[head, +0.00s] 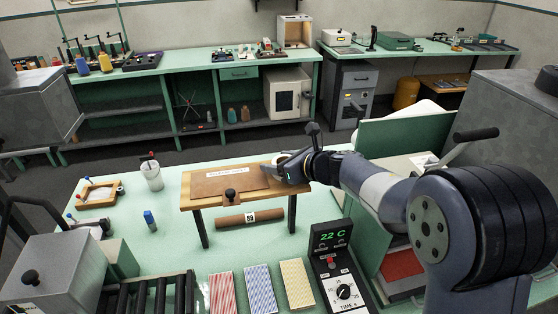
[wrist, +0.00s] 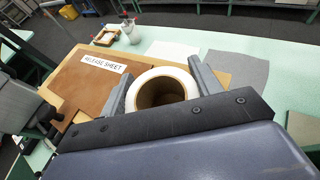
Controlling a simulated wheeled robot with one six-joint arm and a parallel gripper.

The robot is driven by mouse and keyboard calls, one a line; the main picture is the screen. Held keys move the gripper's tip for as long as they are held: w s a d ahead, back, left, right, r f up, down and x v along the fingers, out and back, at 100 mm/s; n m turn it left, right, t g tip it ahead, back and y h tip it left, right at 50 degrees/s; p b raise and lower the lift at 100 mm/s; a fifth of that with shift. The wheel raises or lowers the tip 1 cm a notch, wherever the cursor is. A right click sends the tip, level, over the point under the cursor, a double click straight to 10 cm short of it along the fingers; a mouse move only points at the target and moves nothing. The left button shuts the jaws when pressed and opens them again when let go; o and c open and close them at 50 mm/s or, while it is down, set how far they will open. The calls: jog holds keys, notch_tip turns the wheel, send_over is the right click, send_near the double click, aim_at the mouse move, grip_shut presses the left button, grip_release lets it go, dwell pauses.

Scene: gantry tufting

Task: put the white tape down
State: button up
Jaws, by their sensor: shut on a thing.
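The roll of white tape (wrist: 160,72) sits between the two fingers of my gripper (wrist: 158,82) in the wrist view, its open core facing the camera. My gripper is shut on it. In the head view my gripper (head: 277,171) is at the right end of a raised wooden stand (head: 190,204), and the tape is mostly hidden there. A brown sheet (head: 228,182) labelled RELEASE SHEET lies on the stand, left of my gripper. I cannot tell whether the tape touches the stand.
The stand is on a green table with a brown roll (head: 250,219) under it. A control box (head: 333,262) reading 22 C and several fabric swatches (head: 259,287) are in front. A white cup (head: 152,176) and a small tray (head: 98,193) are on the left.

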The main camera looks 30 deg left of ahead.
jog(key=shift+f, duration=0.2)
jog(key=o, duration=1)
jog(key=shift+r, duration=0.1)
jog(key=shift+r, duration=0.1)
jog(key=shift+d+r, duration=0.1)
jog(key=shift+d, duration=0.05)
jog(key=b+v, duration=0.3)
jog(key=v, duration=0.8)
jog(key=shift+s+d+b, duration=0.2)
jog(key=shift+d+b, duration=0.15)
jog(key=shift+d, duration=0.05)
